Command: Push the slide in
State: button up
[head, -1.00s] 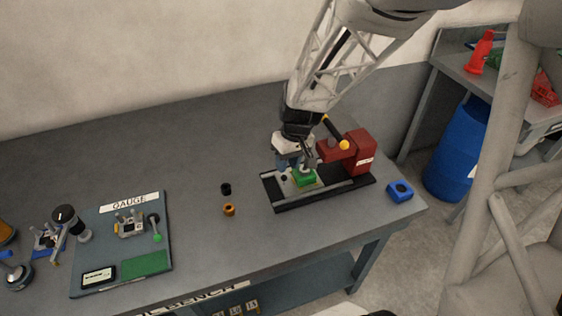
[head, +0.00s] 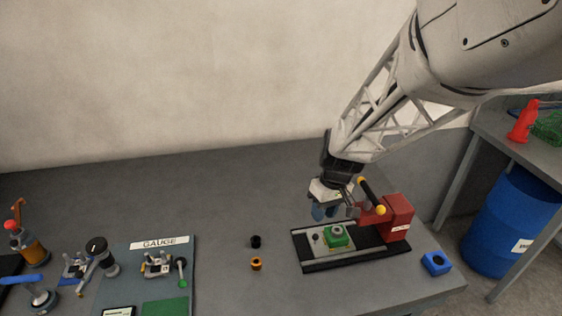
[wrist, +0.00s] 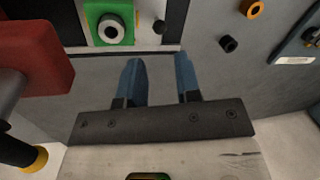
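The slide carries a green block (head: 337,237) with a pale round, dark-centred piece on top. It sits on a grey plate in a black-framed base (head: 318,265), left of the red press body (head: 396,216). A small dark knob (head: 315,237) stands on the plate left of the block. The green block (wrist: 108,22) shows at the top of the wrist view, with the knob (wrist: 158,27) beside it. My gripper (head: 325,213) is above and behind the block, not touching it. Its blue fingers (wrist: 160,60) are apart with nothing between them.
A black lever with yellow ends (head: 370,194) rises from the press close to the right of my gripper. A blue block (head: 436,263) lies at the right. A black ring (head: 256,241) and a copper ring (head: 256,264) lie left, on otherwise clear bench.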

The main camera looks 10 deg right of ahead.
aim_at(317, 232)
jog(key=n, duration=0.5)
jog(key=w+n+g+h, duration=0.1)
jog(key=n, duration=0.1)
jog(key=shift+a+n, duration=0.3)
jog(key=shift+n, duration=0.1)
jog(key=shift+f, duration=0.1)
jog(key=shift+s+a+f, duration=0.15)
jog(key=shift+s+f, duration=0.05)
jog(key=shift+f, duration=1.05)
jog(key=shift+s+a+f, duration=0.15)
jog(key=shift+s+f, duration=0.1)
jog(key=shift+f, duration=1)
jog(key=shift+s+a+f, duration=0.15)
jog(key=shift+s+f, duration=0.05)
jog(key=shift+f, duration=1.05)
grip_shut()
